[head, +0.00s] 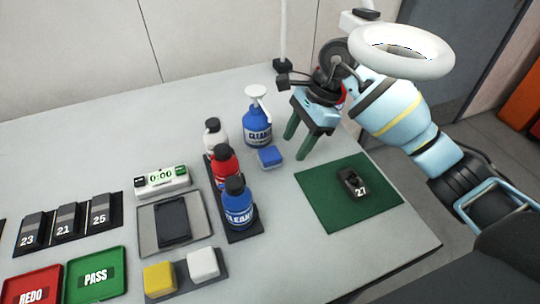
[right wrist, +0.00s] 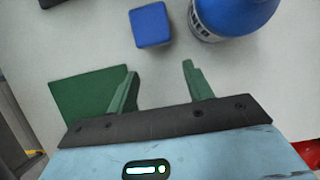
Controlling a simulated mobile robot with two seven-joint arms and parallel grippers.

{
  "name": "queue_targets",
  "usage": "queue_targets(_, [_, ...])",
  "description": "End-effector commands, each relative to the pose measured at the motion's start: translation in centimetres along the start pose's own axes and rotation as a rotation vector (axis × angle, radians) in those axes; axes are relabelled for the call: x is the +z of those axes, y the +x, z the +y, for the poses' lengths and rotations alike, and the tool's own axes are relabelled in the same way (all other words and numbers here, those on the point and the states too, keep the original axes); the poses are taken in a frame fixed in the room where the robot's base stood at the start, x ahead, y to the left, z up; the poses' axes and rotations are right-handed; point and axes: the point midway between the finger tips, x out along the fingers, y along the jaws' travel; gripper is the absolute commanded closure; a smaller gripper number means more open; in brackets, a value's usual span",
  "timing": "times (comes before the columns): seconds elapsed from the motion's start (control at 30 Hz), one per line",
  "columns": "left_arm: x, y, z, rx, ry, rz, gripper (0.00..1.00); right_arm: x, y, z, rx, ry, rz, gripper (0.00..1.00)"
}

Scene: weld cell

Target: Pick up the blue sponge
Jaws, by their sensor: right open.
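The blue sponge (head: 270,157) is a small block lying on the light table, in front of a blue spray bottle (head: 257,124). It also shows in the right wrist view (right wrist: 151,25), beyond the fingertips and left of the bottle. My right gripper (head: 297,145) has green fingers spread apart with nothing between them. It is above the table, to the right of the sponge in the head view, and does not touch it. My left gripper is in neither view.
A tray of white, red and blue bottles (head: 238,203) stands left of the sponge. A green mat (head: 324,205) with a part marked 27 (head: 352,184) lies to the right. Yellow and white sponges (head: 203,263) sit at the front. A lamp (head: 401,51) hangs above my right arm.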

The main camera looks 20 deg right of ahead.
Motion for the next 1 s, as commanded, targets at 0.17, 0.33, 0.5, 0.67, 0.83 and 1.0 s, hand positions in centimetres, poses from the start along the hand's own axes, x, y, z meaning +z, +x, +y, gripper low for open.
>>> queue_targets(0.17, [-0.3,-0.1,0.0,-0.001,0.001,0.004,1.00,1.5,0.5,0.0,0.001,-0.005,-0.002,0.49])
queue_targets(0.33, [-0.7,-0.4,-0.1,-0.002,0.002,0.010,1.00,3.9,1.4,0.0,0.001,-0.004,-0.002,0.49])
queue_targets(0.5, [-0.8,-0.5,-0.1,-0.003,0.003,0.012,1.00,4.2,2.7,0.1,0.001,0.000,-0.001,0.49])
queue_targets(0.67, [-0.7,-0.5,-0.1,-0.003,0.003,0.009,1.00,4.1,2.9,0.0,-0.001,0.000,0.000,0.49])
queue_targets(0.83, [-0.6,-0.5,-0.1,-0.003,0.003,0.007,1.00,4.1,2.9,0.0,-0.001,0.000,0.000,0.58])
queue_targets(1.0, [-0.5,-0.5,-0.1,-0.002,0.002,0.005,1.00,4.1,2.9,0.0,-0.001,0.000,0.000,0.80])
